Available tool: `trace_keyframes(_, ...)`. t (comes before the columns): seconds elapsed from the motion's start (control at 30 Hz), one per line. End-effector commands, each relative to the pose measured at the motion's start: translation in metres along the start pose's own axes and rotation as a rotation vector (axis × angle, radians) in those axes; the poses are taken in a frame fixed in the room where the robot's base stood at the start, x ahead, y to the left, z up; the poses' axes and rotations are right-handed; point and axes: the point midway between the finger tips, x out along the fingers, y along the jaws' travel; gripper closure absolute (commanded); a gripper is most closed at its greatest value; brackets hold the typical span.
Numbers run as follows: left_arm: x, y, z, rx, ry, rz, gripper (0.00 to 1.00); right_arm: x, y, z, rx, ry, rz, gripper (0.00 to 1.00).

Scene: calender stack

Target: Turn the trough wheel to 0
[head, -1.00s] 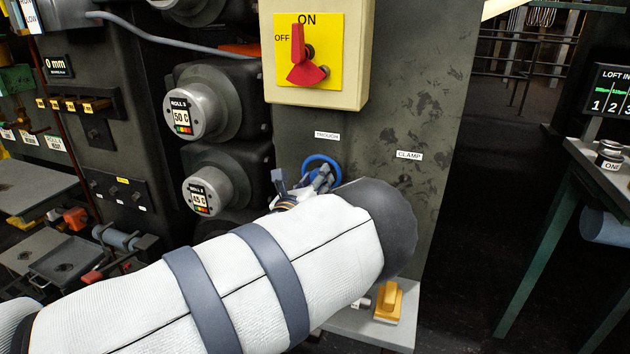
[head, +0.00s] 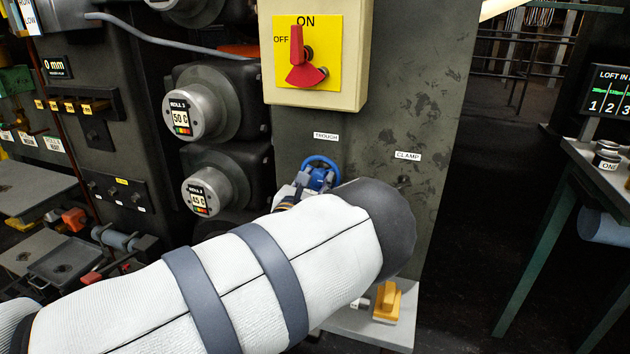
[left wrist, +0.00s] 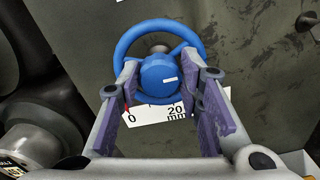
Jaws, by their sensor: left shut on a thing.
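The blue trough wheel (head: 321,162) is on the dark panel under the TROUGH label (head: 326,136). A white scale plate (left wrist: 150,113) behind the wheel reads 0 at left and 20 mm at right. A small red pointer shows just by the 0; the left finger partly covers that area. My right gripper is not in view.
Above is a red ON/OFF switch (head: 301,62) in a cream box. A CLAMP label (head: 408,156) is to the right, with a small dark part below it. Roll dials (head: 204,190) stick out at left. A yellow block (head: 387,302) sits on the ledge below.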

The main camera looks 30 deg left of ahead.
Motion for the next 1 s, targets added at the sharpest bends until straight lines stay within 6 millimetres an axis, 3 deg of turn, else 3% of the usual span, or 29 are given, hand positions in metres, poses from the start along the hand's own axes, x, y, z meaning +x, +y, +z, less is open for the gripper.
trace_keyframes(0.53, 0.0003, 0.0004, 0.0012, 0.023, -0.002, 0.001, 0.95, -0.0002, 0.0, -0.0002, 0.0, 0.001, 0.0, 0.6)
trace_keyframes(0.57, 0.0003, 0.0004, 0.0011, 0.023, -0.002, 0.001, 0.63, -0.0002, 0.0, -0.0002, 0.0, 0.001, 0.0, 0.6)
trace_keyframes(0.63, 0.0002, 0.0004, 0.001, 0.023, -0.002, 0.001, 0.47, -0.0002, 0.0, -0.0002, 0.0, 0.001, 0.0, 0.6)
trace_keyframes(1.0, -0.0078, 0.0016, 0.0, 0.02, 0.001, 0.004, 0.47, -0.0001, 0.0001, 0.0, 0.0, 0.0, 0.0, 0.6)
